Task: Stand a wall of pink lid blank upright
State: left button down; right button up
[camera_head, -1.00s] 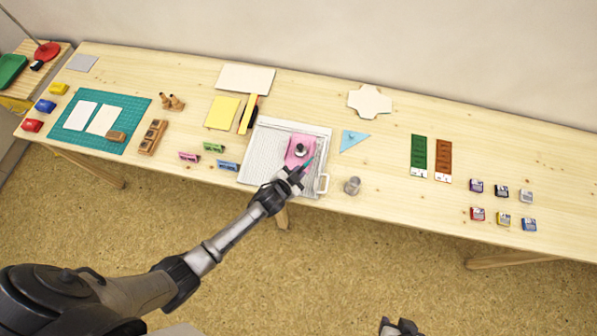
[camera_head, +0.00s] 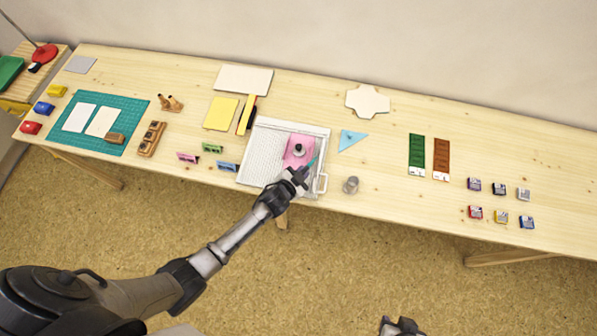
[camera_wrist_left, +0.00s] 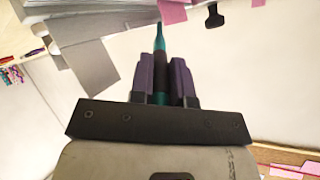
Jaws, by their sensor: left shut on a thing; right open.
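The pink lid blank (camera_head: 291,159) lies on a pale grey ridged board (camera_head: 262,151). A dark round knob-like object (camera_head: 299,150) stands on the blank. My left gripper (camera_head: 301,174) is at the board's front right part, just below the blank. It is shut on a slim teal tool with a black grip (camera_wrist_left: 160,72), whose tip points away from the gripper. Pink edges (camera_wrist_left: 174,12) show at the top of the left wrist view. I cannot tell whether the tip touches the blank. My right gripper (camera_head: 400,327) is open at the bottom edge, away from the table.
A white handle (camera_head: 322,183) is at the board's right side, with a grey cylinder (camera_head: 351,185) beyond it. A blue triangle (camera_head: 351,139) lies right of the board. Bare table lies between the triangle and the green strip (camera_head: 416,155).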

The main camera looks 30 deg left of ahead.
pick_arm(q)
jog(key=shift+w+d+r+p, duration=0.1)
jog(key=shift+d+r+p, duration=0.05)
jog(key=shift+r+p, duration=1.05)
jog(key=shift+d+r+p, duration=0.1)
jog(key=shift+r+p, duration=1)
jog(key=shift+r, duration=0.15)
notch_tip(320, 180, up, 3)
jog(key=shift+d+f+p, duration=0.15)
jog(key=shift+f+p, duration=0.05)
jog(key=shift+p, duration=1.05)
